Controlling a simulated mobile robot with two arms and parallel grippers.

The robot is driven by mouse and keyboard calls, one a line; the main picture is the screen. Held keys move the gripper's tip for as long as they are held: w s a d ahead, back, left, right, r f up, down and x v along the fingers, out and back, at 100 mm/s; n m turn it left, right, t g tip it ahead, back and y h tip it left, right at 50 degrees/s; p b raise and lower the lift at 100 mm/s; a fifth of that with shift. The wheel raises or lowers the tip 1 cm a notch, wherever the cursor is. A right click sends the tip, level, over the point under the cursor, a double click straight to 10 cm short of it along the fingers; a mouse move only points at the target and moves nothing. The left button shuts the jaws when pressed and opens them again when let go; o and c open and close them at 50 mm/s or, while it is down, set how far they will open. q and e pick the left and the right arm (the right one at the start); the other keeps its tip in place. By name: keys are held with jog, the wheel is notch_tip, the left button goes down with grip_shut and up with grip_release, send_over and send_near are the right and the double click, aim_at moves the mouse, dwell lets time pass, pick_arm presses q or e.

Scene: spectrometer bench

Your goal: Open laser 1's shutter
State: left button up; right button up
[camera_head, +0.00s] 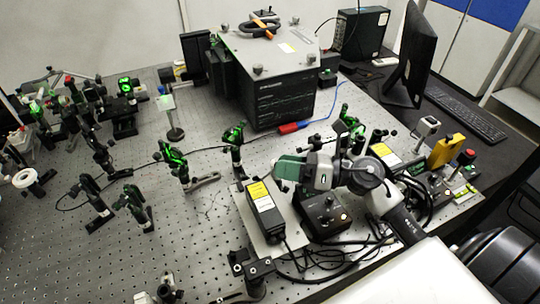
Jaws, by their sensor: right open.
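A black laser box (261,207) with a yellow and white label stands on a pale plate at the middle front of the bench. A second box with a yellow label (384,154) stands farther right, partly behind my arm. I cannot read which one is laser 1, and I cannot make out a shutter on either. My right gripper (287,168) reaches in from the right, above and just behind the nearer laser box. It is open, with nothing visible in it. Its fingers are small and partly hidden by its own body. My left gripper is not in view.
A black control box (325,216) with knobs sits under my right arm, with loose cables (330,262) in front. Optic mounts (237,150) stand behind the laser. A large grey-topped instrument (270,97) is at the back. A monitor (412,58) stands at right.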

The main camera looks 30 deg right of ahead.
jog(key=x, duration=0.2)
jog(key=shift+w+a+r+p, duration=0.1)
jog(key=shift+w+a+p, duration=0.1)
jog(key=shift+w+p, duration=0.15)
jog(key=shift+w+a, duration=0.2)
jog(key=shift+a, duration=0.15)
jog(key=shift+f, duration=0.2)
jog(key=c, duration=0.6)
grip_shut()
jog(key=b, duration=0.2)
jog(key=f+t+b, duration=0.1)
jog(key=shift+d+m+y+b, duration=0.2)
jog(key=shift+m+y+b, duration=0.15)
jog(key=shift+m+y, duration=0.05)
jog(key=shift+r+b, duration=0.2)
jog(key=shift+b, duration=0.15)
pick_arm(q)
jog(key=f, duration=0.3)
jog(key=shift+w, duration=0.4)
